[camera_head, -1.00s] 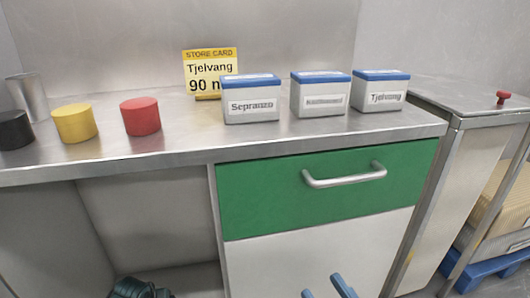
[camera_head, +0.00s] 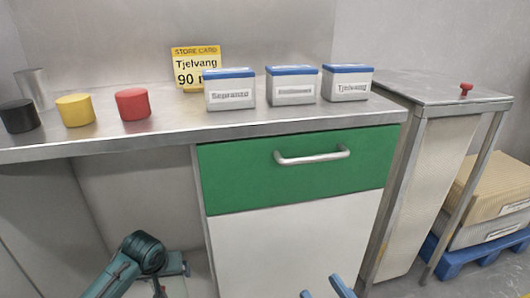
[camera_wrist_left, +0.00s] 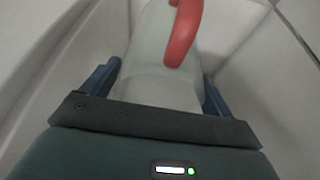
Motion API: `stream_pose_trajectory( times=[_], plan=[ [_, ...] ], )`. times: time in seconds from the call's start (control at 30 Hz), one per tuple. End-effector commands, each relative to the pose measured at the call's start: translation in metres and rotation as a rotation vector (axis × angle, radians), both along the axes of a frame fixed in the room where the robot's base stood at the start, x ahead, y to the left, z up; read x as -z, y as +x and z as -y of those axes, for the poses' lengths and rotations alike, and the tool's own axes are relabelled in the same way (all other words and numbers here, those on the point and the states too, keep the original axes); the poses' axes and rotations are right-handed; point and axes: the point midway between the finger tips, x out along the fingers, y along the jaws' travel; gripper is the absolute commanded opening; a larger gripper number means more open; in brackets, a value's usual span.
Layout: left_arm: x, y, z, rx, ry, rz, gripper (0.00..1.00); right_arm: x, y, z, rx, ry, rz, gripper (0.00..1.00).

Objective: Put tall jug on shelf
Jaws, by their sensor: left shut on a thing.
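A pale, tall jug with a red handle (camera_wrist_left: 160,70) fills the middle of the left wrist view. My left gripper (camera_wrist_left: 158,85) has a blue finger on each side of it and is shut on it. In the head view my left arm reaches low into the open bay under the counter, and the jug is not visible there. My right gripper (camera_head: 328,288) shows only its two blue fingers at the bottom edge, spread apart with nothing seen between them. I cannot tell which surface is the shelf.
The steel counter (camera_head: 150,140) carries black, yellow and red cylinders (camera_head: 133,104), a metal cup, a store card and three labelled boxes. Below is a green drawer (camera_head: 300,170). A steel side cabinet (camera_head: 430,150) and a blue pallet with boxes stand right. Pale walls surround the jug closely.

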Motion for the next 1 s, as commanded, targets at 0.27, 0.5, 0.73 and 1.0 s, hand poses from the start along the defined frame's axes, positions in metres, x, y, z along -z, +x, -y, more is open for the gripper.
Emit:
stream_pose_trajectory(
  times=[0.27,0.5,0.73,1.0],
  plan=[
    [-0.132,-0.038,0.047,0.113,0.002,0.011,0.62,0.0,0.0,0.0,0.001,-0.001,0.0,0.36],
    [-0.198,-0.092,0.058,0.194,0.003,0.006,0.62,-0.003,0.0,0.0,0.001,-0.002,-0.003,0.36],
    [-0.249,-0.095,0.058,0.189,0.0,-0.001,0.62,-0.027,0.008,0.005,0.029,-0.036,-0.103,0.36],
    [-0.317,-0.102,0.058,0.189,0.0,-0.001,0.62,-0.05,0.014,0.013,0.068,-0.08,-0.25,0.36]
  ],
)
